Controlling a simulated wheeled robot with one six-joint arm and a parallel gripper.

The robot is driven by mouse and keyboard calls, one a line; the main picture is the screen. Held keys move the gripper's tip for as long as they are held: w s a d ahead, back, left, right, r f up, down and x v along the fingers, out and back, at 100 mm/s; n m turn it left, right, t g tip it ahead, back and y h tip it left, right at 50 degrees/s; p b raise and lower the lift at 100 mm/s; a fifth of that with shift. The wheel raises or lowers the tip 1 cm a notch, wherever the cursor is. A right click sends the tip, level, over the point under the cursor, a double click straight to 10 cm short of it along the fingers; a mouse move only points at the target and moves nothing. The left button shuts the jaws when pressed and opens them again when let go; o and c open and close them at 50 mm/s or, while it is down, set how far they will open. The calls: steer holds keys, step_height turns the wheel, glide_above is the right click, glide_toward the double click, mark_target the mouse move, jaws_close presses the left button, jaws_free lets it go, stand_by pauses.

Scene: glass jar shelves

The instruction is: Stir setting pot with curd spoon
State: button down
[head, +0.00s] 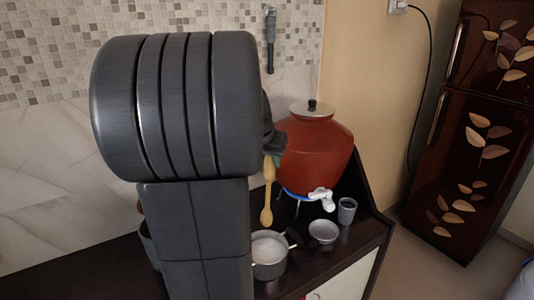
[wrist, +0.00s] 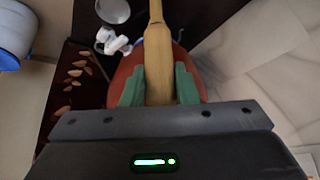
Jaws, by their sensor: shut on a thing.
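The curd spoon (head: 267,192) is a wooden spoon that hangs roughly upright, bowl end down, above the pot. My gripper (wrist: 159,88) has green fingers shut on the spoon's handle (wrist: 157,55) in the wrist view. In the head view my arm hides most of the gripper. The setting pot (head: 270,262) is a small grey pot with white contents and a dark handle, on the dark counter. The spoon's tip is over the pot's back rim and appears to be above the contents. The pot does not show clearly in the wrist view.
A red clay water pot (head: 316,150) with a lid and white tap (head: 321,198) stands behind on a blue stand. A grey bowl (head: 323,232) and a grey cup (head: 347,210) stand right of the pot. A dark fridge (head: 480,120) stands at the right, beyond the counter's edge.

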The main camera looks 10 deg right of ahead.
steer(key=shift+s, duration=0.15)
steer(key=shift+f+b, duration=0.3)
steer(key=shift+b, duration=0.15)
step_height(320, 180, down, 15)
steer(key=b, duration=1.2)
steer(key=shift+b, duration=0.35)
steer(key=shift+r, duration=0.1)
